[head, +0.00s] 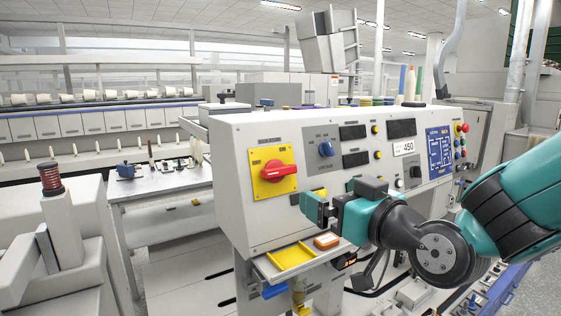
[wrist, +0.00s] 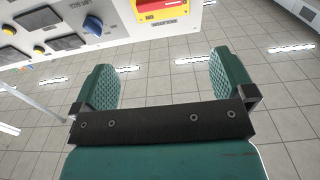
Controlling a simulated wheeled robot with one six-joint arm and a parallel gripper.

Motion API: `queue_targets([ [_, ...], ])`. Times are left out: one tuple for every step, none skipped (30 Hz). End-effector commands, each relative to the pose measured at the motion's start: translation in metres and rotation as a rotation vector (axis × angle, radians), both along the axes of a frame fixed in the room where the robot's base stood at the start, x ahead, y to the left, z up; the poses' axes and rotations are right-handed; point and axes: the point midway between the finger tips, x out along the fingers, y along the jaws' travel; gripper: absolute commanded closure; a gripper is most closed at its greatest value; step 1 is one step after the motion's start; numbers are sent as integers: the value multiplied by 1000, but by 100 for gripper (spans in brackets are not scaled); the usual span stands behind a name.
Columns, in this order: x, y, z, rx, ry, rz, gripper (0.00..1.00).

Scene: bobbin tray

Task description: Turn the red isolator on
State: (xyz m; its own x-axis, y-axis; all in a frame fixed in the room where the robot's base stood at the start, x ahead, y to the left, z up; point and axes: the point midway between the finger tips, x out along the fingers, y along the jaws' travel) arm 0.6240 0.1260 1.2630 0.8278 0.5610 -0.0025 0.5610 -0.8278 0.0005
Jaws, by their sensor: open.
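The red isolator (head: 279,171) is a red rotary handle on a yellow plate (head: 262,190), on the left part of the grey control panel. Its handle lies roughly level, tilted slightly.
A blue knob (head: 326,149) sits on the panel right of the isolator.

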Motion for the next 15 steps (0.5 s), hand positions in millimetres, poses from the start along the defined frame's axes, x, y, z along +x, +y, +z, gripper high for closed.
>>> queue_targets([
  [4,2,2,0,-2,-1,0],
  [7,4,2,1,-3,-2,0],
  [11,7,3,0,-2,-1,0],
  [15,10,3,1,-1,0,0],
  [20,14,4,1,-2,0,0],
  [26,18,4,0,-1,0,0],
  [32,22,5,1,-2,0,0],
  [38,26,5,1,-1,0,0],
  [45,31,5,0,0,0,0],
  [51,35,5,1,-1,1,0],
  [57,39,5,0,-1,0,0],
  [65,44,5,1,0,0,0],
  [70,48,5,1,-1,0,0],
  [76,52,5,1,-1,-1,0],
  [84,57,5,1,0,0,0],
])
